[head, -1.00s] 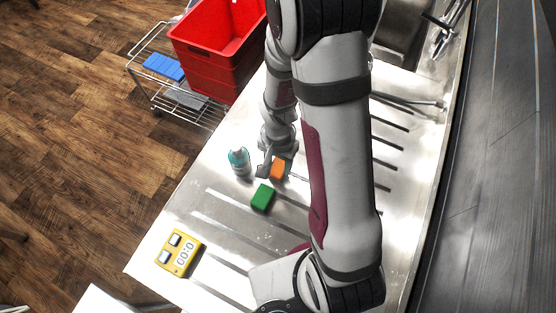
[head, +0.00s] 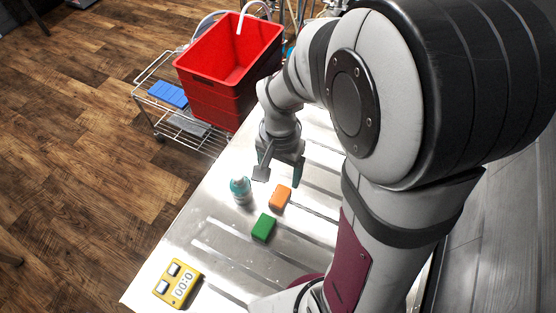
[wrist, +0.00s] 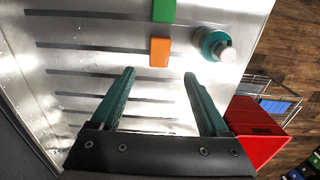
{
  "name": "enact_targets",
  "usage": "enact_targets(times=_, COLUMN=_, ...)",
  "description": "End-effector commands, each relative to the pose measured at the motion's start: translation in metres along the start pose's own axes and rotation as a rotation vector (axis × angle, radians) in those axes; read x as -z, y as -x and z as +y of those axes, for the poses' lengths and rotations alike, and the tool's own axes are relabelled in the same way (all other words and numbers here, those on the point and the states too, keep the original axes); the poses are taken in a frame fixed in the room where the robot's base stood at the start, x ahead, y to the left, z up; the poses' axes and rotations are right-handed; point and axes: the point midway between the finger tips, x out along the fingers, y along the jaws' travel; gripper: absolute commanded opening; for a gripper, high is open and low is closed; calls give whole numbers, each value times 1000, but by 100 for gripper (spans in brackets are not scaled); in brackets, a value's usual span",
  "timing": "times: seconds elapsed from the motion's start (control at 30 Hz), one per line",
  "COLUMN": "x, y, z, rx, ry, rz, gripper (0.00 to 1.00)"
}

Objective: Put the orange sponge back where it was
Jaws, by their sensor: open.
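My gripper (head: 279,178) is open and empty, raised above the counter just behind the orange sponge. Its two teal fingers (wrist: 158,88) stand wide apart in the wrist view. The green sponge (head: 264,228) lies just in front of the orange one, with a small gap; it also shows at the top of the wrist view (wrist: 164,10).
A teal-and-white bottle (head: 240,190) stands close to the left of the orange sponge. A yellow timer (head: 178,283) lies near the counter's front left. A red crate (head: 222,75) and a wire cart (head: 165,112) with a blue item (head: 168,95) stand beyond the left edge.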

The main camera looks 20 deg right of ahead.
Motion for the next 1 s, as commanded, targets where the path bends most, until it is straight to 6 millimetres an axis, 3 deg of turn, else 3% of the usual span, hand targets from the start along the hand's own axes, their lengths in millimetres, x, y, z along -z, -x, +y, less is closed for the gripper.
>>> enact_targets(times=0.1, x=-4, y=16, z=2, rx=4, ry=9, rz=0, gripper=79)
enact_targets(times=0.17, x=-18, y=32, z=10, rx=13, ry=37, rz=-8, gripper=79)
enact_targets(times=0.3, x=-77, y=75, z=44, rx=57, ry=167, rz=-53, gripper=79)
enact_targets(times=0.4, x=-115, y=89, z=64, rx=93, ry=251, rz=-87, gripper=79)
enact_targets(times=0.5, x=-135, y=94, z=74, rx=113, ry=296, rz=-108, gripper=79)
enact_targets(times=0.7, x=-138, y=94, z=75, rx=115, ry=304, rz=-114, gripper=79)
enact_targets(times=0.83, x=-137, y=94, z=75, rx=115, ry=303, rz=-113, gripper=100)
enact_targets(times=0.93, x=-137, y=96, z=72, rx=113, ry=321, rz=-112, gripper=100)
enact_targets(times=1.0, x=-135, y=103, z=58, rx=102, ry=422, rz=-109, gripper=100)
